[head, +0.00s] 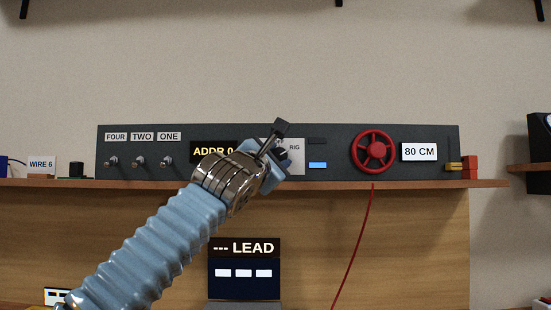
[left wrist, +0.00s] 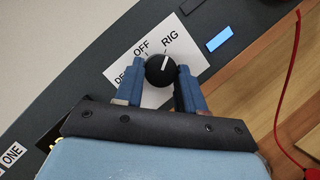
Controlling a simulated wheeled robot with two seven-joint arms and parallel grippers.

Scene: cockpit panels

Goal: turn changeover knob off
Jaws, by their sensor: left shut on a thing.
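The changeover knob (left wrist: 158,74) is a round black knob with a white pointer line, on a white label plate (left wrist: 122,72) in the left wrist view. The plate reads OFF and RIG, with a third label partly covered at its left. The pointer line is turned toward RIG, to the right of OFF. My left gripper (left wrist: 162,69) has its blue fingers on either side of the knob, shut on it. In the head view my left gripper (head: 279,146) is at the panel and hides the knob; part of the white plate (head: 297,160) shows. My right gripper is not in view.
The dark panel (head: 335,170) stands on a wooden shelf (head: 420,184). A red handwheel (head: 374,151) and a blue lit bar (head: 318,165) are to the right of my gripper. Several small knobs (head: 139,161) are at the left. A red cable (head: 361,240) hangs below the wheel.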

